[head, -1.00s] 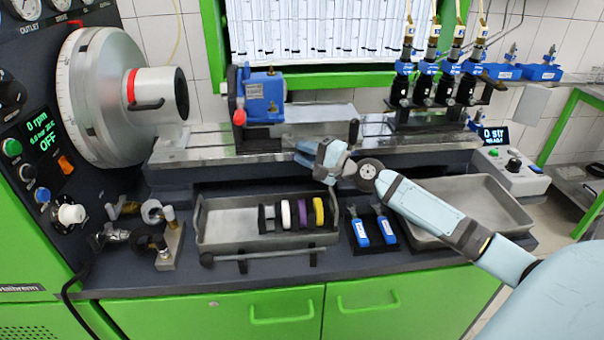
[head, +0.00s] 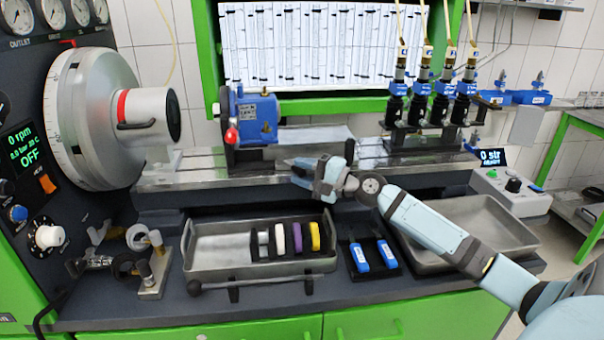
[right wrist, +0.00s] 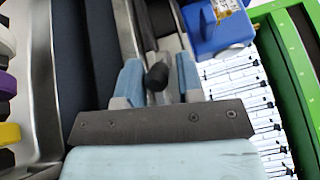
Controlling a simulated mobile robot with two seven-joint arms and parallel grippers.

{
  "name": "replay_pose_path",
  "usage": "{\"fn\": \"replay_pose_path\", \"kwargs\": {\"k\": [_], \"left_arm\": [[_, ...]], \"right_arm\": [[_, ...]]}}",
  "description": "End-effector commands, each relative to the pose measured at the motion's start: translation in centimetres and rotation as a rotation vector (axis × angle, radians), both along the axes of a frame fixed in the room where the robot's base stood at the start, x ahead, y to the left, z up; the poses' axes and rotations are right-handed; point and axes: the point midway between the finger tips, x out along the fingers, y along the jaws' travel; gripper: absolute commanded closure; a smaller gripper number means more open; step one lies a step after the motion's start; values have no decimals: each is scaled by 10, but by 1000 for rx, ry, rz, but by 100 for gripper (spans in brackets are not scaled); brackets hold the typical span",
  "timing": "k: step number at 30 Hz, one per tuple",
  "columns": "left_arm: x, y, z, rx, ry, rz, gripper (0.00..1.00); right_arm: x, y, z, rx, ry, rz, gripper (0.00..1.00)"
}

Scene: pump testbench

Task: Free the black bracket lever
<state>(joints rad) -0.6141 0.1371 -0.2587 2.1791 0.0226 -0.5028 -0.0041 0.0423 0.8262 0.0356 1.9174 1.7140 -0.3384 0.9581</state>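A blue unit (head: 256,118) stands on the metal rail in a black bracket (head: 226,120). A lever with a red ball end (head: 231,135) is at the bracket's near side. My right gripper (head: 290,170) points left in front of the rail, to the right of the bracket and apart from it. In the right wrist view the two blue-grey fingers (right wrist: 158,82) stand apart. A dark round knob (right wrist: 157,76) shows between them; whether they touch it I cannot tell. A short black upright (head: 350,149) on the rail is partly behind the gripper. My left gripper is out of view.
A tray (head: 200,268) with coloured discs (head: 297,238) lies in front of the rail. Blue-handled tools (head: 373,255) stand right of it. An empty tray (head: 490,215) lies under my right arm. A large silver drum (head: 90,120) is at the left.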

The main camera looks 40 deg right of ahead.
Motion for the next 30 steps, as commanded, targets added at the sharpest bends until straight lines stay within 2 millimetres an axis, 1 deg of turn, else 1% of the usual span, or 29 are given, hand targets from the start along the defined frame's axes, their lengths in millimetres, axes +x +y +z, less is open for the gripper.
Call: {"fn": "replay_pose_path", "kwargs": {"k": [1, 2, 10, 14, 17, 20, 30], "left_arm": [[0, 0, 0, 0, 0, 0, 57], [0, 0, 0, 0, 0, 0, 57], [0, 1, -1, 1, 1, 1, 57], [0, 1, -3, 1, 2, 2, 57], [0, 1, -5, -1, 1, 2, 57], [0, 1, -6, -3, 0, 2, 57], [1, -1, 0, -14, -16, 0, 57]], "right_arm": [[0, 0, 0, 0, 1, 1, 54], [0, 0, 0, 0, 1, 1, 52], [-1, 1, -2, 0, 4, 3, 52], [-7, -2, -4, 0, 6, 3, 52], [-18, -8, -6, 1, 7, 3, 52], [-34, -16, -8, 2, 7, 3, 52], [-96, -50, -10, 3, 5, 0, 52]]}}
